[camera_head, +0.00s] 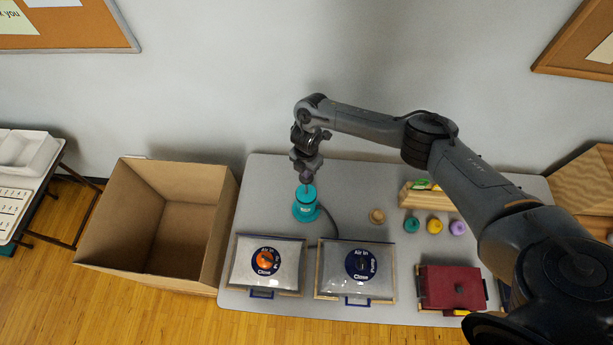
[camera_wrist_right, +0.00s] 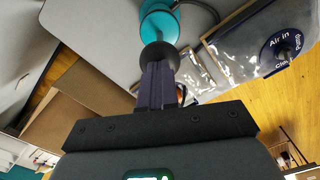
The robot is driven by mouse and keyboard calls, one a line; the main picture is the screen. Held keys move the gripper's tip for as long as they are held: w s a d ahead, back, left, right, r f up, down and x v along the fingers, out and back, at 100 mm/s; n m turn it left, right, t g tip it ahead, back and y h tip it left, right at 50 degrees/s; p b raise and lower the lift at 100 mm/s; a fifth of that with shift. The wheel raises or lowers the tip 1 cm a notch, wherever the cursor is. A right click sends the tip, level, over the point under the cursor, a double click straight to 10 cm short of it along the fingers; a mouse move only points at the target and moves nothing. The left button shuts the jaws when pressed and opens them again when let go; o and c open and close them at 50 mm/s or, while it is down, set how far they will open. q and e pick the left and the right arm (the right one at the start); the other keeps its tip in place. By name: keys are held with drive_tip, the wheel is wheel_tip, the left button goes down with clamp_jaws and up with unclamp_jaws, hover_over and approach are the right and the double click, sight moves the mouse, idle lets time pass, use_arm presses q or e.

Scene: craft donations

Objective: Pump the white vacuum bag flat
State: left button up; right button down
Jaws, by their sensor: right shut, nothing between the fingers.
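A teal hand pump (camera_head: 305,211) stands on the grey table, with a dark round knob on top. It also shows in the wrist view (camera_wrist_right: 158,22). My right gripper (camera_head: 306,172) is shut and points down at the knob (camera_wrist_right: 159,62); its fingertips touch or nearly touch it, with nothing held between them. Two framed clear-topped bags lie in front of the pump. The left bag (camera_head: 240,275) looks whiter and puffed and has an orange dial. My left gripper is not in view.
A large open cardboard box (camera_head: 125,205) stands left of the table. A small wooden ring (camera_head: 377,216), several coloured knobbed pieces (camera_head: 435,226) and a wooden tray (camera_head: 425,202) are right of the pump. A dark red box (camera_head: 452,288) lies at the front right.

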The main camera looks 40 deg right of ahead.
drive_tip(key=shift+f+b, duration=3.7)
drive_tip(key=shift+f, duration=1.25)
wheel_tip(320, 180, up, 12)
drive_tip(key=p, duration=1)
drive_tip(key=shift+f, duration=0.2)
drive_tip(key=shift+r+p, duration=0.1)
drive_tip(key=shift+p, duration=0.2)
drive_tip(key=shift+r+p, duration=0.9)
wheel_tip(320, 180, up, 2)
drive_tip(key=shift+r+p, duration=0.1)
drive_tip(key=shift+p, duration=0.2)
drive_tip(key=shift+r, duration=0.9)
